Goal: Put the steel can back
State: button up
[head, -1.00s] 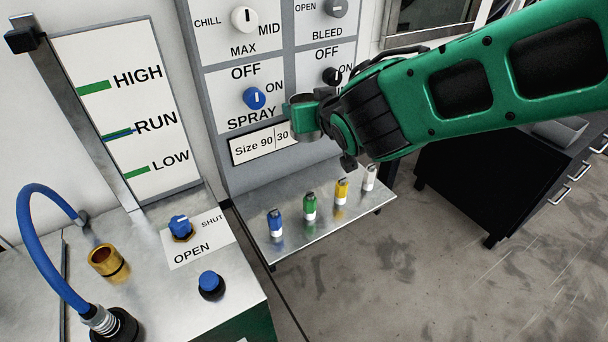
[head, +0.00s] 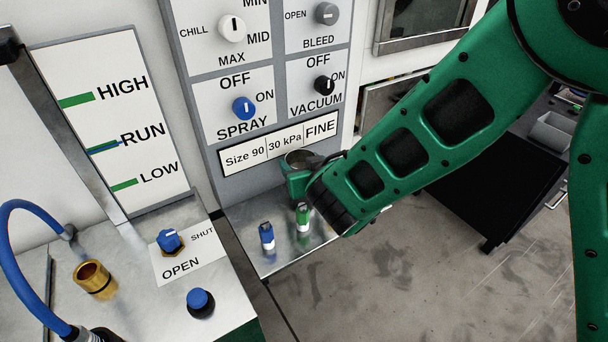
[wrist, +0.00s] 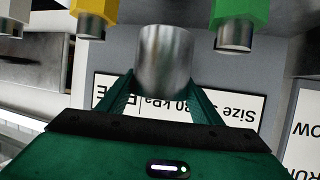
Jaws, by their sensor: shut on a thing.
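The steel can (wrist: 163,58) is a plain silvery cylinder between my gripper's two green fingers in the wrist view.
A metal shelf (head: 270,253) below carries a blue bottle (head: 267,236) and a green bottle (head: 303,217). The green (wrist: 240,14), yellow (wrist: 96,14) and white (wrist: 12,18) bottles show in the wrist view. The control panel (head: 205,100) stands close behind. A brass cup (head: 94,280) is on the left bench.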

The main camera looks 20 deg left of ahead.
jog(key=shift+f, duration=1.95)
jog(key=o, duration=1.2)
jog(key=shift+f, duration=0.1)
jog(key=shift+o, duration=0.2)
jog(key=v, duration=1.2)
jog(key=shift+r, duration=0.2)
jog(key=shift+w, duration=0.1)
